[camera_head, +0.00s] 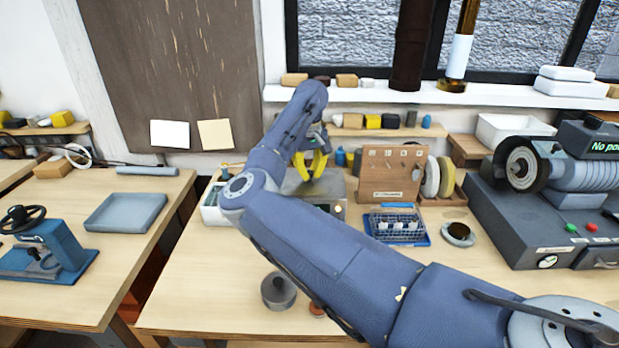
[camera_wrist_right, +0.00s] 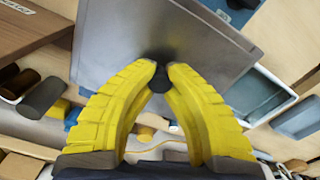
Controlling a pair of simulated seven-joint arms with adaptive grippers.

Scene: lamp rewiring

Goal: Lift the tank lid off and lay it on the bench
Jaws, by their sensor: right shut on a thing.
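The tank (camera_head: 340,208) is a grey metal box at the back middle of the bench, partly hidden behind my right arm. Its flat grey lid (camera_head: 325,185) lies over the top. In the wrist view the lid (camera_wrist_right: 115,35) is a broad metal plate with a dark round knob (camera_wrist_right: 160,83). My right gripper (camera_head: 311,172), with yellow fingers, reaches down from above. Its fingertips (camera_wrist_right: 160,70) are shut on the knob. Whether the lid is raised off the tank is hard to tell. My left gripper is not in view.
A wooden stand (camera_head: 392,172) and a blue tray with a wire rack (camera_head: 397,224) stand right of the tank. A white bin (camera_head: 215,207) is on its left. A round grey pot (camera_head: 278,291) sits near the front.

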